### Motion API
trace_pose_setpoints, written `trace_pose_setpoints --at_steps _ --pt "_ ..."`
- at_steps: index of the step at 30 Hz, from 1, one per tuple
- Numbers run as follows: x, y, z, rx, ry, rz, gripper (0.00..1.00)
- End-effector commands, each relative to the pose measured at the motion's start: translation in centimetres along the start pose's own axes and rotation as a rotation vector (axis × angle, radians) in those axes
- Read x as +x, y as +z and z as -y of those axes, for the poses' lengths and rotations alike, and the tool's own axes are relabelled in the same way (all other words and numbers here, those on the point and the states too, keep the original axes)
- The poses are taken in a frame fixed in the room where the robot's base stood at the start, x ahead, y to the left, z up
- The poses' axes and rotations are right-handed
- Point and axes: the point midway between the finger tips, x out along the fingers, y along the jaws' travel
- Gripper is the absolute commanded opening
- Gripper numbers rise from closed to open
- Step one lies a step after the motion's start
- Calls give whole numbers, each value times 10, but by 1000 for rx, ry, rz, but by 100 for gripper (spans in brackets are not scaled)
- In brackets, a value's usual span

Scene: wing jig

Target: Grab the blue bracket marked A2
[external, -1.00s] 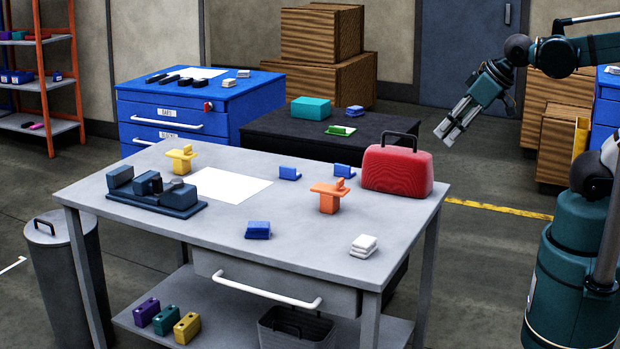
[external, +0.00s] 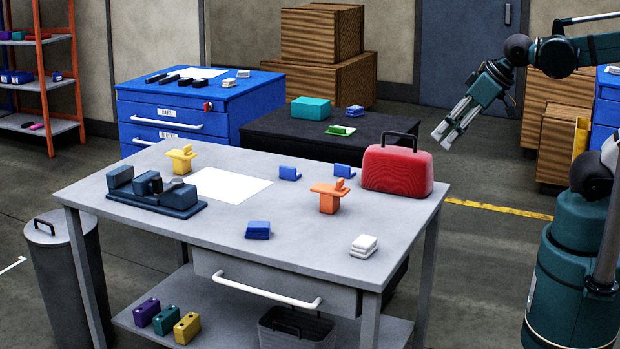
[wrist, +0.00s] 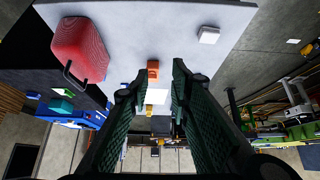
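Two small blue brackets stand on the grey table in the external view, one (external: 290,174) right of the white sheet and one (external: 344,171) left of the red case. No A2 mark is readable on either. My gripper (external: 442,138) is in the air beyond the table's right end, above and right of the red case, away from both brackets. In the wrist view my gripper (wrist: 158,82) has its fingers apart with nothing held. The left finger partly hides small blue pieces there.
The red case (external: 398,170) stands at the table's right end. An orange stand (external: 328,197), white blocks (external: 363,246), a yellow stand (external: 181,159) and a dark vise-like fixture (external: 155,190) also stand on the table (external: 190,232). The front middle is mostly clear.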

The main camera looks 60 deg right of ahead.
Motion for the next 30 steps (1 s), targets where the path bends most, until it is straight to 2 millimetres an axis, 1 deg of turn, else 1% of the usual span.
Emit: trace_pose_setpoints --at_steps 1,7,20,23,26,30 --pt "0 0 0 0 0 0 29" --pt "0 0 0 0 0 0 55" --pt "0 -2 0 5 0 2 56" --pt "0 -8 -1 17 1 7 56" --pt "-1 -18 -2 38 3 15 56" --pt "0 -37 -5 82 7 33 56"
